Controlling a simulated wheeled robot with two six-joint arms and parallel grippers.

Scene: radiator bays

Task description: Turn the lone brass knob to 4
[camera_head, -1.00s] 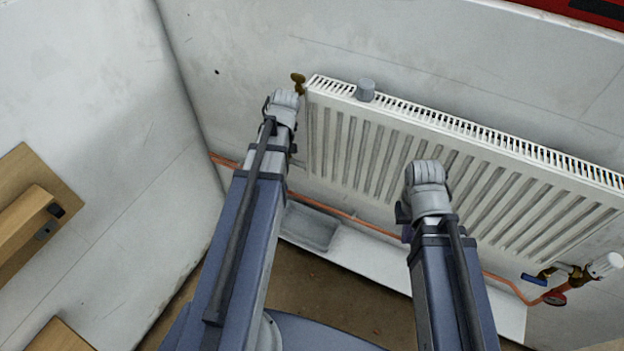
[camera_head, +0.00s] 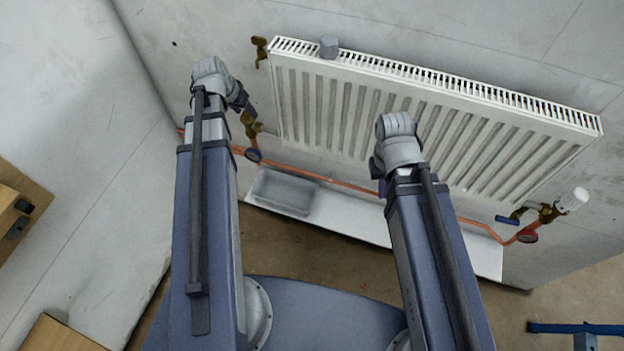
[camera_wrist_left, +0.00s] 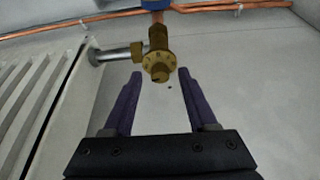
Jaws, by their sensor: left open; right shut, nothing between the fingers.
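The brass knob (camera_wrist_left: 159,69) has a round face with small marks that I cannot read. It sits on a brass valve in the left wrist view, and in the head view this brass valve (camera_head: 250,125) is at the radiator's lower left corner. My left gripper (camera_head: 243,98) is just above and left of the valve in the head view. In the left wrist view its purple fingers (camera_wrist_left: 159,76) are open, with the knob seen between and beyond the tips, no contact visible. My right gripper (camera_head: 379,170) is in front of the radiator, its fingers mostly hidden, holding nothing visible.
The white radiator (camera_head: 420,120) bears a grey cylinder (camera_head: 329,46) on top. A brass fitting (camera_head: 260,50) is at its upper left. A white-headed valve (camera_head: 572,201) is at its lower right. Copper pipe (camera_head: 350,186) runs below, above a grey tray (camera_head: 285,192).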

